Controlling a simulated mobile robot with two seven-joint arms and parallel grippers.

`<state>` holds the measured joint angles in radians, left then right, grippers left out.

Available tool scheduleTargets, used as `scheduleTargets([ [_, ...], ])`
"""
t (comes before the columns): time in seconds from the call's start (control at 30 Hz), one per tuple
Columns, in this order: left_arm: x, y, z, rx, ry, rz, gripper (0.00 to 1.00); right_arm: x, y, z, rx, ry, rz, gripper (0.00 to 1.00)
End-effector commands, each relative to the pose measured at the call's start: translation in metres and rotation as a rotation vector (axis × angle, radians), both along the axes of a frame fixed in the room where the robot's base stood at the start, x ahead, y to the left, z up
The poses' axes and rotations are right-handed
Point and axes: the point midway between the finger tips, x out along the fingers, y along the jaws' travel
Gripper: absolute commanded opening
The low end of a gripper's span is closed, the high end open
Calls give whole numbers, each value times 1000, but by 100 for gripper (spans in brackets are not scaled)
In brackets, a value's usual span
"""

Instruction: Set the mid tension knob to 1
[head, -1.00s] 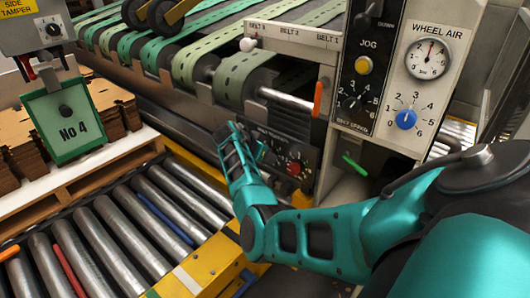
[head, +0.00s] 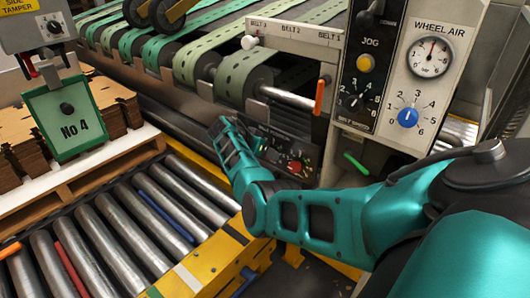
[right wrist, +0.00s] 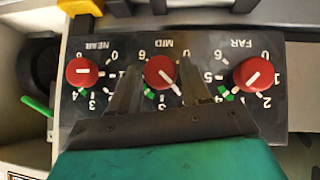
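The tension panel (right wrist: 222,50) fills the right wrist view upside down, with three red knobs marked NEAR, MID and FAR. The mid knob (right wrist: 159,72) is in the middle, with a green mark at its lower left. The near knob (right wrist: 82,71) is at left and the far knob (right wrist: 253,74) at right. My right gripper (right wrist: 157,76) is open, its dark fingers apart on either side of the mid knob in the picture; contact cannot be told. The right finger hides part of the mid scale. In the head view my right gripper (head: 236,145) partly covers the panel. My left gripper is not in view.
The control column at right carries a jog panel (head: 362,65), a wheel air gauge (head: 430,57) and a blue knob (head: 408,117). Green belts (head: 185,60) run above the panel. A roller conveyor (head: 115,235) and stacked cardboard (head: 112,100) lie at left.

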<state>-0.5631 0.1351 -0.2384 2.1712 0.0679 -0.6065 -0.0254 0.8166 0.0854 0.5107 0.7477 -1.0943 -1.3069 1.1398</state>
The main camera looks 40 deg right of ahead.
Motion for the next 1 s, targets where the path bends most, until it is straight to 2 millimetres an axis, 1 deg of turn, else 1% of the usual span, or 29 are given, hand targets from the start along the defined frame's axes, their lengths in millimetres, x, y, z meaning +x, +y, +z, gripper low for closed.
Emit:
scheduleTargets([
  [0.03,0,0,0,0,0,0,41,0,0,0,0,0,0,52],
  [0.13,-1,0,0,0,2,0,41,0,0,0,1,0,0,62],
  [0.17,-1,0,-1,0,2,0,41,0,0,0,1,-1,1,63],
  [0.37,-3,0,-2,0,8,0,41,0,1,0,1,-1,1,63],
  [0.47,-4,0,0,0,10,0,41,1,4,3,2,-1,2,63],
  [0.57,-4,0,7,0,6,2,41,1,13,13,2,-1,1,63],
  [0.73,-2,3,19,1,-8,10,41,4,39,40,3,-2,3,63],
  [0.9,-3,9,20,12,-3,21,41,6,65,65,3,-2,2,63],
  [1.0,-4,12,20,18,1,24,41,6,77,77,2,-1,1,63],
])
